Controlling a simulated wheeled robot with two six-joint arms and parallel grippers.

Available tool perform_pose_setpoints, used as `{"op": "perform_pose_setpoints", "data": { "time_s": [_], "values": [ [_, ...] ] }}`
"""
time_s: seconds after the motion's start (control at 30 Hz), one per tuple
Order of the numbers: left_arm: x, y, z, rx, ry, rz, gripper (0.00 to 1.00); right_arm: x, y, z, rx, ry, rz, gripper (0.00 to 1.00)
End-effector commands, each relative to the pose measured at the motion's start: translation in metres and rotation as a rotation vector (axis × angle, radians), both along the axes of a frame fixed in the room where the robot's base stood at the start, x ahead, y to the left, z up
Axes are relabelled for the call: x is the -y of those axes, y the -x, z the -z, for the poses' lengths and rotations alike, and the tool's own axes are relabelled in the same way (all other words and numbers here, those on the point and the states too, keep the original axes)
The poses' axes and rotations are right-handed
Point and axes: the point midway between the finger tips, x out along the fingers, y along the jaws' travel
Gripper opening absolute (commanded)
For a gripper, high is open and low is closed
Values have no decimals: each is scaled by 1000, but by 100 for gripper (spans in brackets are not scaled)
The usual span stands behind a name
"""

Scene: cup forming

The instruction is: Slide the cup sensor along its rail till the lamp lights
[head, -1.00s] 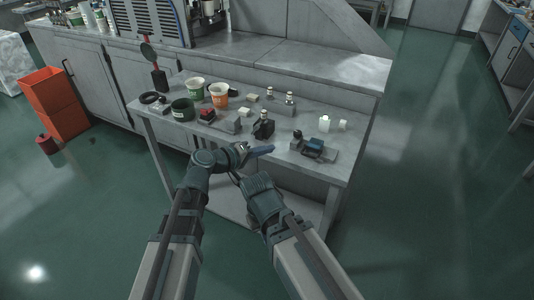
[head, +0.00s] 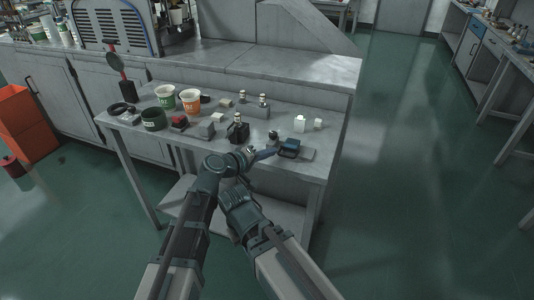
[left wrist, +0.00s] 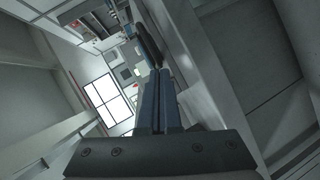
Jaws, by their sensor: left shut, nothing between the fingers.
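A dark block with a blue face (head: 289,148), which looks like the cup sensor, sits on a low grey base (head: 307,154) near the table's front right edge. My left gripper (head: 272,152) is shut and empty, its blue fingers pointing right, just left of that block in the picture. I cannot tell whether they touch. In the left wrist view the two fingers (left wrist: 158,95) lie together with nothing between them. No lit lamp can be made out. My right arm is folded low in front of the table, and its fingers do not show.
Left of the block stand a black holder (head: 238,130) with a light top and a small dark knob (head: 272,137). White pieces (head: 300,123) lie behind it. Green and orange cups (head: 190,101) stand farther left on the grey table (head: 210,152). The floor at right is clear.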

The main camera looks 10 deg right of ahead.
Motion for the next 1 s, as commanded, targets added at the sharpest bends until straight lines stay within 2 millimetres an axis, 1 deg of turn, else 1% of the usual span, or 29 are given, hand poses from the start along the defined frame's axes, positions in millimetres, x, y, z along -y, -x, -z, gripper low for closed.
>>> {"op": "perform_pose_setpoints", "data": {
  "time_s": [0.1,0.3,0.7,0.77,0.87,1.0],
  "values": [
    [1,1,1,0,0,0,0,0,0,0,0,0,0,0],
    [15,7,4,0,0,1,0,0,0,4,0,0,0,0],
    [15,7,3,0,0,3,0,-2,-1,3,0,0,-3,0],
    [14,6,3,0,0,3,0,-2,-1,3,0,0,-3,0],
    [6,2,0,0,-1,1,0,-2,-1,0,0,0,-3,0],
    [-14,-5,-11,-1,1,-2,0,-1,-1,-11,0,0,-2,0]
  ]
}}
